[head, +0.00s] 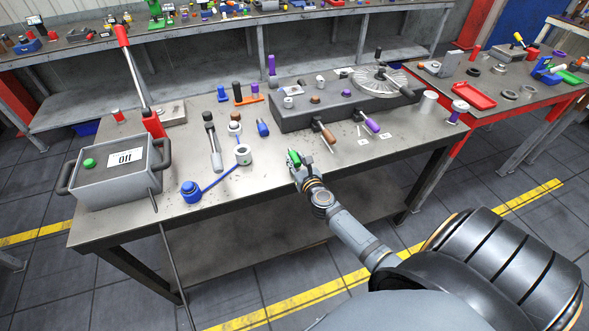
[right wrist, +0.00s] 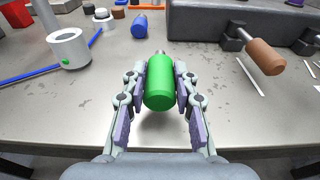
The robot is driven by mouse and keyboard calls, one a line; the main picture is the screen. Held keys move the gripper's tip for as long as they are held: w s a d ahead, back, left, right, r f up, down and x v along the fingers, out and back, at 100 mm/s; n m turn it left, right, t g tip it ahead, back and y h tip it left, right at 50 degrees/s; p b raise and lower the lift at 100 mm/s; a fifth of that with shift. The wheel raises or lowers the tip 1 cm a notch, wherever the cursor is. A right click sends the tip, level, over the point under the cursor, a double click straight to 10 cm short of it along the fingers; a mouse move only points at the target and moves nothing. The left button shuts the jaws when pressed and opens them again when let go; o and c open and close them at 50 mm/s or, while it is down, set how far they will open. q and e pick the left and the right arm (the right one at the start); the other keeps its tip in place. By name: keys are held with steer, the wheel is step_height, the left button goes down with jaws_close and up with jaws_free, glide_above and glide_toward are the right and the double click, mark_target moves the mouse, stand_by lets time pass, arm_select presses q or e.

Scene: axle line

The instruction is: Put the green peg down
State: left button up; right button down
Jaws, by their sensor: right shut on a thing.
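The green peg (right wrist: 160,84) is between the two fingers of my right gripper (right wrist: 160,90), which is shut on it, in the right wrist view. In the head view the green peg (head: 294,158) shows at the tip of my right gripper (head: 297,164), over the front part of the grey workbench (head: 270,195). I cannot tell whether the peg touches the bench top. My left gripper is in neither view.
A dark block (head: 290,118) with handled tools stands behind the gripper. A white ring-shaped part (head: 243,154) on a blue strip lies to the left, near a blue knob (head: 191,191). A grey box (head: 121,172) stands at the left end. Bare bench top lies around the gripper.

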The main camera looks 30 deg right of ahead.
steer(key=f+b, duration=0.2)
steer(key=f, duration=0.1)
steer(key=shift+w+f+b, duration=0.3)
steer(key=shift+w+b, duration=0.05)
steer(key=shift+w, duration=0.05)
steer(key=shift+f, duration=0.2)
steer(key=c, duration=1)
jaws_free()
steer(key=shift+c, duration=0.2)
steer(key=shift+r, duration=0.1)
steer(key=v, duration=1)
steer(key=shift+s+a+b, duration=0.15)
steer(key=shift+s+b, duration=0.1)
steer(key=shift+b, duration=0.05)
